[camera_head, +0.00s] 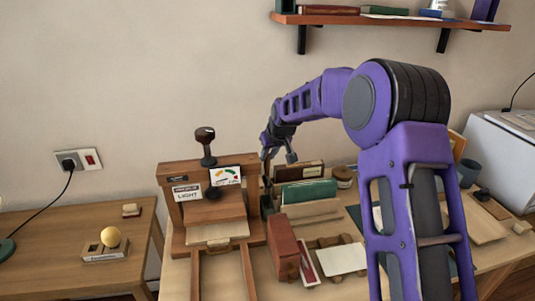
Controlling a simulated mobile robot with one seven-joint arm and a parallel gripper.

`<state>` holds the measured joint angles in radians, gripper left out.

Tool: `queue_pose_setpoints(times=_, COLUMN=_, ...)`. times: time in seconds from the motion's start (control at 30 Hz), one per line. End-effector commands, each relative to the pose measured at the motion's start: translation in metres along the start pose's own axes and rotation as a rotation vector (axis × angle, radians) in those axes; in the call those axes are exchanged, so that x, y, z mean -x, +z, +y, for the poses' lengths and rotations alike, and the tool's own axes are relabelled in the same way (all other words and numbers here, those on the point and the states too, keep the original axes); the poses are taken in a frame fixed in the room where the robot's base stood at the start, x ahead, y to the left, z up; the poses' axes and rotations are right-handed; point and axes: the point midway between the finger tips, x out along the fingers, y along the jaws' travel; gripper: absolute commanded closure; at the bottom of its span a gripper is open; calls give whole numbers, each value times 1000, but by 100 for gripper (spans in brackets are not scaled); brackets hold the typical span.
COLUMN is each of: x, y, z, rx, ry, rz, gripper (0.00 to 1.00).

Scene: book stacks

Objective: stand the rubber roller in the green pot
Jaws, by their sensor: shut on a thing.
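My gripper (268,158) hangs at the end of my purple arm, right of the wooden press and above the back of the worktable. It is small and dark in this view. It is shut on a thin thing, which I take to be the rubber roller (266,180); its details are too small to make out. The green pot (267,206) appears as a small dark green shape directly below, between the press and the green cards. The thin thing reaches down toward the pot's mouth. I cannot tell whether it is inside or touching the rim.
The wooden press (173,209) with its black-knobbed lever stands left of the pot. A red-brown box (282,246) and a white card (342,260) lie in front. A shelf (390,22) hangs above.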

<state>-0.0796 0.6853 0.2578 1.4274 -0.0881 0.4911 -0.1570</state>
Motion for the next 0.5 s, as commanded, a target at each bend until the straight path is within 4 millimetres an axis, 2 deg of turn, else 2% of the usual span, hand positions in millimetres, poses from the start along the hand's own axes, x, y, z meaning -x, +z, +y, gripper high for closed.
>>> queue_pose_setpoints(times=0.5, x=-32, y=20, z=0, rx=0, ry=0, rz=0, gripper=100)
